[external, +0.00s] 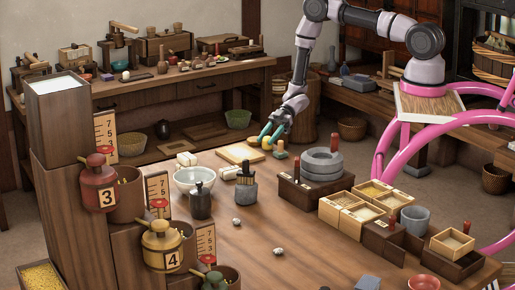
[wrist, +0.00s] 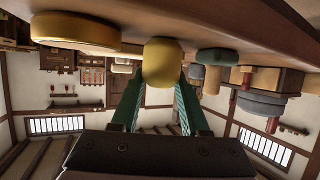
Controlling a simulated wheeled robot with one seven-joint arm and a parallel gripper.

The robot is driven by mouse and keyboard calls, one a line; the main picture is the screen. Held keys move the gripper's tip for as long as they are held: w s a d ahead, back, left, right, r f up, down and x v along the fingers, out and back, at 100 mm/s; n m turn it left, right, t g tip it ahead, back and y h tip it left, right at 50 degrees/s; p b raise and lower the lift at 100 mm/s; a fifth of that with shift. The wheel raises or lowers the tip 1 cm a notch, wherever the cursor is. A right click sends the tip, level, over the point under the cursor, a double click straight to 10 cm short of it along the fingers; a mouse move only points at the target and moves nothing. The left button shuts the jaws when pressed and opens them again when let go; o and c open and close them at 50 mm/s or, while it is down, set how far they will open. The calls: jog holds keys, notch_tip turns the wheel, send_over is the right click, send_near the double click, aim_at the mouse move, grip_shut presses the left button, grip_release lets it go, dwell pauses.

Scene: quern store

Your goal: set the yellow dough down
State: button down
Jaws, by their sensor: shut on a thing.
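The yellow dough (wrist: 161,62) is a rounded block between the fingertips of my gripper in the wrist view, where the scene appears upside down. In the external view the dough (external: 266,143) is a small yellow spot at the tips of my gripper (external: 268,139). My gripper's green fingers are shut on it, one on each side. The dough is low over the wooden table (external: 290,215), near the right end of a pale wooden board (external: 239,154). I cannot tell whether its underside touches the table.
A small wooden-handled piece (external: 280,150) stands close right of the dough. Grey quern stones (external: 323,163) stand further right, with open wooden boxes (external: 360,203) nearer. The table's middle front is mostly clear.

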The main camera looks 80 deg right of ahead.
jog(key=shift+c, duration=2)
grip_release()
